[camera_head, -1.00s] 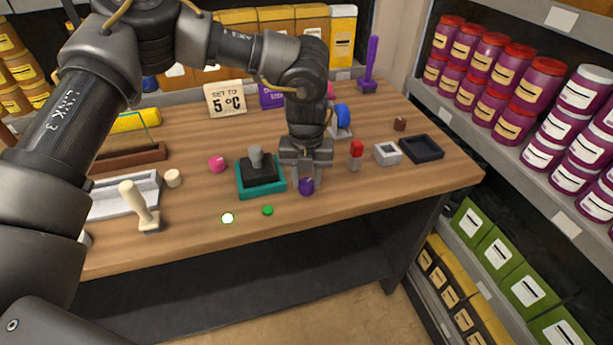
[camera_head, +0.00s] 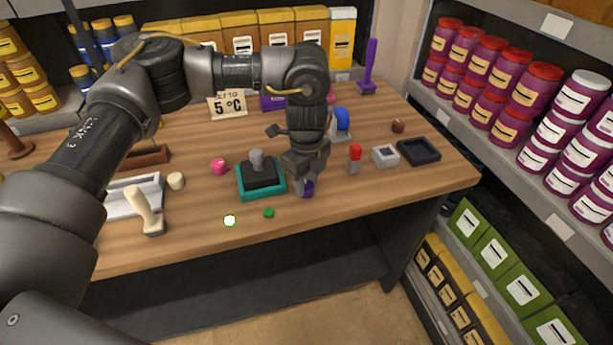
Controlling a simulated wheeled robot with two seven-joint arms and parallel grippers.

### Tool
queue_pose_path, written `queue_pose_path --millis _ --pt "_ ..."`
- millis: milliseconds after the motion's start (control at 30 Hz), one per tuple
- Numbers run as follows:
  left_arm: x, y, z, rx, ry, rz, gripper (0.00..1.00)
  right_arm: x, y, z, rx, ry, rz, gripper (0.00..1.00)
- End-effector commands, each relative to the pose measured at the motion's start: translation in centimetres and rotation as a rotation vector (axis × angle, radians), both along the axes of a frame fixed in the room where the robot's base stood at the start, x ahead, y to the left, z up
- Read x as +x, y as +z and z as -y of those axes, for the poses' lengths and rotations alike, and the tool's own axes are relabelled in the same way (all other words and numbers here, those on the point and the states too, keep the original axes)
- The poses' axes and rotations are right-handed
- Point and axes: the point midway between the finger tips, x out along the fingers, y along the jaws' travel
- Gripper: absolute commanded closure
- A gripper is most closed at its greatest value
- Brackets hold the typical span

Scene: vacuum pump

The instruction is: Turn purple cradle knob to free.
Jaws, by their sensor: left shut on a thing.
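The purple knob (camera_head: 308,188) sits near the front edge of the wooden table, just right of a teal-based device with a black top. My left gripper (camera_head: 303,187) comes down on it from above and is shut on it, with the fingers hiding part of the knob. The gripper is turned at an angle to the table's front edge. The teal cradle (camera_head: 262,192) carries a black block with a grey knob (camera_head: 257,160) on top. My right gripper is not in view.
A red-topped piece (camera_head: 355,158), a small grey-white box (camera_head: 385,155) and a black tray (camera_head: 418,151) stand to the right. A green button (camera_head: 269,213) and a lit white button (camera_head: 230,220) lie in front. A cream-handled tool (camera_head: 148,212) is at left.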

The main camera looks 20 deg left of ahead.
Motion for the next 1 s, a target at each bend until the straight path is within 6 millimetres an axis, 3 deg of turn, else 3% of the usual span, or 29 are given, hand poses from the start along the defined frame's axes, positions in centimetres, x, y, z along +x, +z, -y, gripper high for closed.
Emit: queue_pose_path --millis 333,867,900,1000 --pt "0.1 0.2 0.0 0.000 0.132 0.002 0.89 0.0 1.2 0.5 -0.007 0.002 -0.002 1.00" --pt "0.1 0.1 0.0 0.000 0.154 0.003 0.89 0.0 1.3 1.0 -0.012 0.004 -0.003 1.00" --pt "0.1 0.1 0.0 0.000 0.154 0.003 0.64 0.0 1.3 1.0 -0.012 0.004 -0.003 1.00" --pt "0.1 0.1 0.0 0.000 0.153 0.002 0.51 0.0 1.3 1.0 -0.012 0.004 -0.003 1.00"
